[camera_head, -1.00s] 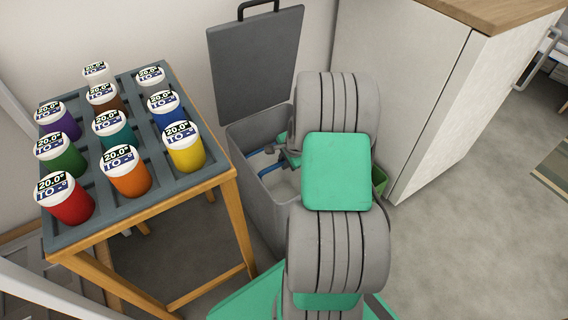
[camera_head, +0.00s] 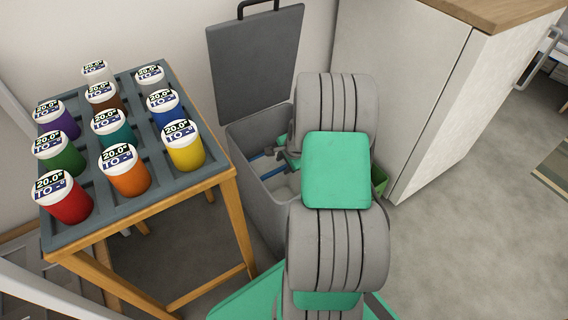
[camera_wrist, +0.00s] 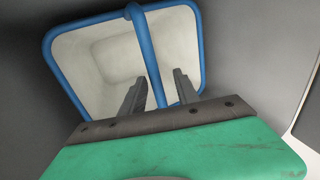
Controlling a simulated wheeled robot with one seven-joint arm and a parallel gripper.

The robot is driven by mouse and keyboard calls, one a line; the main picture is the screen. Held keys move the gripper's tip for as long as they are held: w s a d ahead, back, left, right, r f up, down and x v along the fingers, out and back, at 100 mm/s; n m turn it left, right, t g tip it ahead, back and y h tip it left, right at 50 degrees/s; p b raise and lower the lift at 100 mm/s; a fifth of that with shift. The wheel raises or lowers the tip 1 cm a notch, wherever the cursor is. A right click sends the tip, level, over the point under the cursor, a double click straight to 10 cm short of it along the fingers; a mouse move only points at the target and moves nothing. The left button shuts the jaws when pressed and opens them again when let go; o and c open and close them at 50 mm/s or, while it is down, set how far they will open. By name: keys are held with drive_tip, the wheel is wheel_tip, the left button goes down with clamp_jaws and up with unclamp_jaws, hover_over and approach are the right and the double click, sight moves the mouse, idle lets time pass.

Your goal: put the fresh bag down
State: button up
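The bag shows in the wrist view as an open, white-lined container with a blue rim (camera_wrist: 58,72) and a blue handle (camera_wrist: 148,45) across its mouth. My gripper (camera_wrist: 156,80) has its two dark fingers apart, one on each side of the handle's near part. I see a gap between the handle and the left finger; contact with the right finger is unclear. In the head view, the gripper (camera_head: 274,151) is low inside the grey bin (camera_head: 244,155), with a bit of blue and the white bag (camera_head: 283,187) below. My arm hides much of the bin.
The bin's dark lid (camera_head: 255,65) stands open against the wall. A wooden table (camera_head: 240,225) with a grey tray (camera_head: 140,207) of several coloured, labelled jars is on the left. A white cabinet (camera_head: 400,90) stands close on the right. Floor is free at the lower right.

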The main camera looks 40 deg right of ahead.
drive_tip(key=shift+r, duration=0.45)
drive_tip(key=p+v, duration=0.6)
drive_tip(key=v, duration=0.6)
drive_tip(key=shift+r, duration=0.2)
